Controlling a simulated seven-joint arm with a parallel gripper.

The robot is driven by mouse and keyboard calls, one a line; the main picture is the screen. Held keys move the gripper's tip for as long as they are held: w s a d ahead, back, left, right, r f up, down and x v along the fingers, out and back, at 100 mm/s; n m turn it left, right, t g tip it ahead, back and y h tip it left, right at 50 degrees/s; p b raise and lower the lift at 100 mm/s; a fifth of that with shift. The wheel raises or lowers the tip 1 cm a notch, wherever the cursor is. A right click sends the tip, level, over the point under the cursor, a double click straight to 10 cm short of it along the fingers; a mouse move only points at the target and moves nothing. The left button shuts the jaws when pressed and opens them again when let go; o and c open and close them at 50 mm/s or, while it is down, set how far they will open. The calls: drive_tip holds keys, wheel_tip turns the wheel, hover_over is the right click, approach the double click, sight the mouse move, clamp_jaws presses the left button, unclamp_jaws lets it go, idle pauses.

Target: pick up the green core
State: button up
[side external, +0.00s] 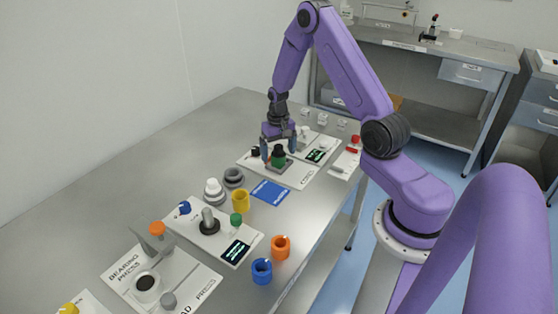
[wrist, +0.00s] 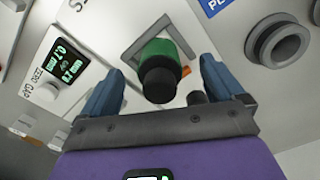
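The green core (side external: 278,160) stands on a white station board (side external: 248,162); a black cylinder rises from its top. In the wrist view the green core (wrist: 178,43) sits in a grey square frame (wrist: 137,52), partly hidden by the black cylinder (wrist: 158,82). My gripper (side external: 278,150) is over the station, its blue fingers on either side of the core. In the wrist view my gripper (wrist: 160,75) is open, with clear gaps between the fingers and the core. It holds nothing.
A blue card (side external: 270,192), a yellow ring (side external: 241,201) and grey stepped parts (side external: 233,177) lie nearby. Orange (side external: 280,247) and blue (side external: 262,271) rings stand near the table's front edge. A small display (side external: 317,156) is right of the core. The table's far left is clear.

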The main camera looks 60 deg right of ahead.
drive_tip(key=c, duration=1.2)
drive_tip(key=shift+r, duration=3)
